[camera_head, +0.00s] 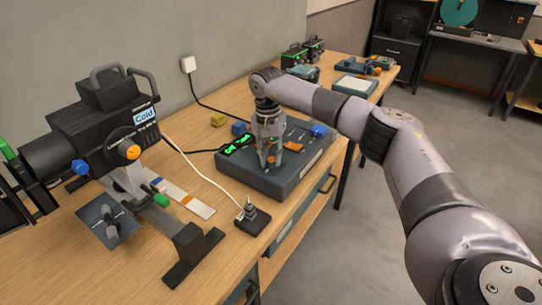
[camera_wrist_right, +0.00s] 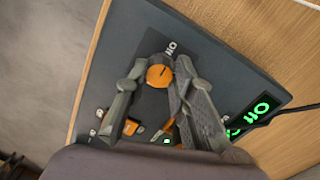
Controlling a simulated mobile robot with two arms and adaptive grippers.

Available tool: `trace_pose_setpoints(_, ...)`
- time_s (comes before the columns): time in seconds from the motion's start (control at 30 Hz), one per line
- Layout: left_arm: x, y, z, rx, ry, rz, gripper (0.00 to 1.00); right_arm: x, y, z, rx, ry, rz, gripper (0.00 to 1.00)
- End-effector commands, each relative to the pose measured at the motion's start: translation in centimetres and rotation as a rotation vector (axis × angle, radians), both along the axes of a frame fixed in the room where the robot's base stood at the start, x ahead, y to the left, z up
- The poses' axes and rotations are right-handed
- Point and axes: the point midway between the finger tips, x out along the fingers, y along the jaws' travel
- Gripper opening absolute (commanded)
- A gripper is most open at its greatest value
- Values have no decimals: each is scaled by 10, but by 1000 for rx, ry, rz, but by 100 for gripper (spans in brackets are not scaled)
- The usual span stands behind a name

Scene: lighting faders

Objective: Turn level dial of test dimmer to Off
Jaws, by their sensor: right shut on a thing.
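The dark grey control console (camera_head: 285,182) lies on the wooden bench, near its front edge. My right gripper (camera_head: 271,162) reaches down onto it from above. In the right wrist view, its two fingers (camera_wrist_right: 160,72) are shut on a round orange dial (camera_wrist_right: 159,76), one finger on each side. My left gripper is out of view.
A black spotlight (camera_head: 105,140) with coloured knobs stands at the left of the bench. A small dark box with a knob (camera_head: 251,219) is in front of the console. Blue and yellow blocks (camera_head: 218,120) lie behind it. Cables run along the bench.

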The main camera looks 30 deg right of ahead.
Motion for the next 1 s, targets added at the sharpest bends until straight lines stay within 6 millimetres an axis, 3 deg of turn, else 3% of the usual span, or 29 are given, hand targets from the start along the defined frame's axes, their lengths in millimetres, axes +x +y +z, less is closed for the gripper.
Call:
trace_pose_setpoints(0.2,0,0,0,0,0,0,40,2,-1,2,-1,-7,-1,0)
trace_pose_setpoints(0.23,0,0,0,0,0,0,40,2,-1,2,-1,-7,-1,23)
trace_pose_setpoints(0.53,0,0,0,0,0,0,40,1,0,1,0,-3,-1,43)
trace_pose_setpoints(0.83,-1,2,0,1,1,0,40,1,0,1,0,-1,-1,43)
trace_pose_setpoints(1.0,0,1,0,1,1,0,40,2,1,19,-1,-4,-1,43)
